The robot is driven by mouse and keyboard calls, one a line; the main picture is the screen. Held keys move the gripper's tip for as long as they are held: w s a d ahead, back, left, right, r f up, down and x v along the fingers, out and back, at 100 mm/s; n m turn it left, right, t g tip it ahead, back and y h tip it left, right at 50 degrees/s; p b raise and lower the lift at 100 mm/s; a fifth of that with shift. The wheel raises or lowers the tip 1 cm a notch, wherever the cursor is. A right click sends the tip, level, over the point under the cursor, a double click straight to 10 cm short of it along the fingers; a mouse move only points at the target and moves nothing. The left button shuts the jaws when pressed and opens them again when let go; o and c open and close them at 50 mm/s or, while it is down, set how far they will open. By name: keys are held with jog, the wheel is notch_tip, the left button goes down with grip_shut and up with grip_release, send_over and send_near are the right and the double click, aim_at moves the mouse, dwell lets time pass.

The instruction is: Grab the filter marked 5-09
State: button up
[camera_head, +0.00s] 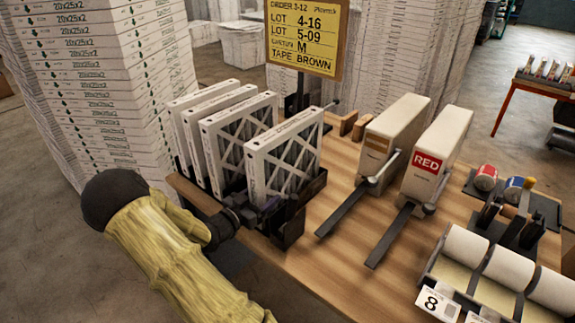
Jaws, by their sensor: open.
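Several white-framed pleated filters stand upright in a row on the wooden table; the front one (284,158) has dark pleats and crossed white struts. Another filter (229,140) stands just behind it to the left. Their top edges carry small print too small to read, so I cannot tell which is 5-09. My gripper (262,212) is open, low at the front of the row by the filters' lower edges. Dark parts of the gripper and the filter holder overlap there, and I cannot tell whether it touches a filter.
A yellow sign (305,37) lists lots 4-16 and 5-09, carton M, tape brown. Tape rolls (486,178) and white rolls (507,267) are farther right. Tall box stacks (105,90) rise behind left.

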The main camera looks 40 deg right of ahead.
jog(key=shift+w+d, duration=0.1)
jog(key=shift+d, duration=0.85)
jog(key=c, duration=1.1)
jog(key=shift+c, duration=0.2)
jog(key=shift+r, duration=0.1)
